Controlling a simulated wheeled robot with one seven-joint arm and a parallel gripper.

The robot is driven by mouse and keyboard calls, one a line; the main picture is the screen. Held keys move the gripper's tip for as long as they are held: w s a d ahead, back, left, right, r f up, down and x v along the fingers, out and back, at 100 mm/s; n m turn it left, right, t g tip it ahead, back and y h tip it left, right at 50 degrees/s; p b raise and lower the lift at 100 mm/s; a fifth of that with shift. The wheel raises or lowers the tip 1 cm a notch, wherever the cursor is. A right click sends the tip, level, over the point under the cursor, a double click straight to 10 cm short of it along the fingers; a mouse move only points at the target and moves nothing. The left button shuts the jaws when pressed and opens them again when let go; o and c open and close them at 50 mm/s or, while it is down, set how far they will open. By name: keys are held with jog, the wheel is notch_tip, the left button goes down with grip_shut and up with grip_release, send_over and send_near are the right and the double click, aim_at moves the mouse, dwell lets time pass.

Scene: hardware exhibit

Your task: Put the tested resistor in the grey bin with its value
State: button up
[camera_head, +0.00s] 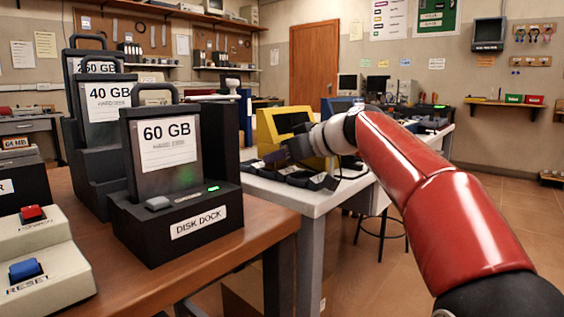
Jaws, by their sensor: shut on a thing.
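My red arm reaches from the lower right to the white table. My dark gripper (298,148) is at its far end, in front of a yellow instrument case (276,127) and above a row of small dark bins (322,183) along the table's near edge. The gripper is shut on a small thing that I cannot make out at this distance. The bins carry pale labels too small to read, so I cannot tell their values. I cannot make out a resistor in this view.
A brown bench in front holds a black disk dock (175,223) with a 60 GB drive (163,145), more drives behind it and a button box (42,262). The white table (312,203) stands beyond. A dark stool (382,212) is beside it. Open floor lies right.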

jog(key=shift+f+b, duration=0.65)
jog(key=shift+f, duration=0.2)
jog(key=o, duration=1)
jog(key=shift+f, duration=0.15)
jog(key=shift+o, duration=0.2)
jog(key=shift+r, duration=0.3)
jog(key=v, duration=0.6)
jog(key=r+p+v, duration=0.1)
jog(key=v, duration=0.5)
jog(key=shift+r, duration=0.3)
jog(key=shift+p, duration=0.3)
